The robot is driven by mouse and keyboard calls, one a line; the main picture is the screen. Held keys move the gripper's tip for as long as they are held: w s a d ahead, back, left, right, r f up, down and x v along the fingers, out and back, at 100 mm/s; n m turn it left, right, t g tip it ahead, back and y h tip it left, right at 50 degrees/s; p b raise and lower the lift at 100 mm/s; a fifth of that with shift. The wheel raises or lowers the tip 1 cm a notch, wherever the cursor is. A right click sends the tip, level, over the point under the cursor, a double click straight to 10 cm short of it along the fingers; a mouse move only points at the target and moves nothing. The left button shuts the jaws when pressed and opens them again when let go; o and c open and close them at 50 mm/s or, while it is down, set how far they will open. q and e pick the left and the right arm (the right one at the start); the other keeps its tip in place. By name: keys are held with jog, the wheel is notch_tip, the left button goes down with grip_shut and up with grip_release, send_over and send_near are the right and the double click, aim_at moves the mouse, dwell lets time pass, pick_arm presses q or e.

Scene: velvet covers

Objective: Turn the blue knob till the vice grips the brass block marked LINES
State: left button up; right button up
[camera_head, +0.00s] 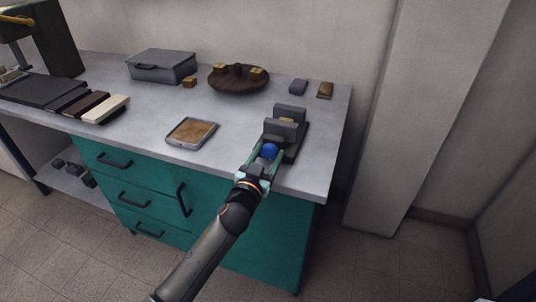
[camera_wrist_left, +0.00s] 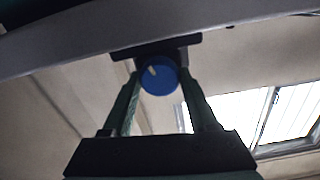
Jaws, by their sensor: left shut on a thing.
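The blue knob (camera_head: 269,151) is at the near end of the dark grey vice (camera_head: 291,112), close to the right edge of the bench. My left gripper (camera_head: 264,157) is shut on the knob, one finger on each side. The knob also shows in the left wrist view (camera_wrist_left: 158,77), round, with a pale mark on its face, between the fingers (camera_wrist_left: 160,90).
The grey bench top (camera_head: 225,115) has a shallow tray (camera_head: 191,132) left of the vice. Behind stand a round brown stand (camera_head: 238,84) with brass pieces and a grey case (camera_head: 161,66). Two small blocks lie behind the vice. Dark and pale slabs lie at left.

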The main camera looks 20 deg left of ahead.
pick_arm(q)
jog(key=c, duration=0.3)
jog(key=shift+m, duration=0.3)
jog(key=m, duration=0.3)
jog(key=shift+p, duration=0.4)
jog(key=m, duration=0.4)
jog(key=shift+d, duration=0.1)
jog(key=m, duration=0.3)
jog(key=shift+p, duration=0.4)
jog(key=shift+m, duration=0.7)
jog(key=shift+f, duration=0.1)
